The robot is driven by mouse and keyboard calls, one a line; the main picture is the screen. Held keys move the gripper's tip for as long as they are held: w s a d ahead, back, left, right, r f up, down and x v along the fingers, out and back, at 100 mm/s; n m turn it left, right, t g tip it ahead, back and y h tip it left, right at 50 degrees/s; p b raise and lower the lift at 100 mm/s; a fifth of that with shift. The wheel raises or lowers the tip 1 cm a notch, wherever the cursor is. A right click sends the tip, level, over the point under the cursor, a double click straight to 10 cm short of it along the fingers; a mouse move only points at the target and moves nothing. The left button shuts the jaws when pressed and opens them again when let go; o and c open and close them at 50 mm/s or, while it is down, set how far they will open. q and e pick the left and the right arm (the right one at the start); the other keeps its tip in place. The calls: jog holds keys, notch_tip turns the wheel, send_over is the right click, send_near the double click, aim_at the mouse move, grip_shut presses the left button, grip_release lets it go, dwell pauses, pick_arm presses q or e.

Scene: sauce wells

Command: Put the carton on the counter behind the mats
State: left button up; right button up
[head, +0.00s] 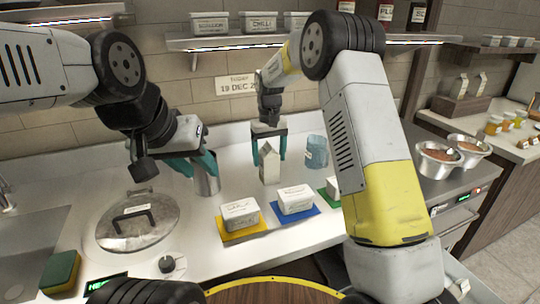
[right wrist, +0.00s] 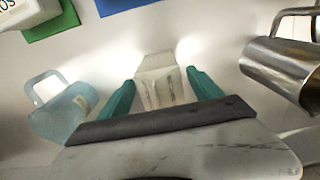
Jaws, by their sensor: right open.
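The white carton (head: 270,167) with a gabled top stands upright on the counter behind the blue mat (head: 297,208). My right gripper (head: 269,150) points down over it. Its teal fingers are open, one on each side of the carton's top. In the right wrist view the carton (right wrist: 160,82) sits between the fingers (right wrist: 163,92), with gaps beside it. The yellow mat (head: 240,233) and the green mat (head: 323,190) each carry a white tub, as the blue one does. My left gripper (head: 195,165) is open close to the metal pitcher (head: 208,183).
A blue translucent jug (head: 316,152) stands right of the carton; the pitcher stands to its left. A lidded pan (head: 138,220) and a sponge (head: 61,271) are at the left. A shelf (head: 225,42) with tubs hangs above. Metal bowls (head: 437,160) stand at the right.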

notch_tip(320, 180, up, 6)
jog(key=shift+d+r, duration=0.1)
jog(key=s+d+r+m+t+y, duration=0.2)
jog(key=s+d+r+t, duration=0.1)
jog(key=s+d+r, duration=0.85)
jog(key=s+d+m+t, duration=0.2)
jog(key=s+d+t, duration=0.1)
jog(key=s, duration=1.8)
jog(key=shift+d+f, duration=0.4)
jog(key=shift+d, duration=0.05)
jog(key=shift+c, duration=0.4)
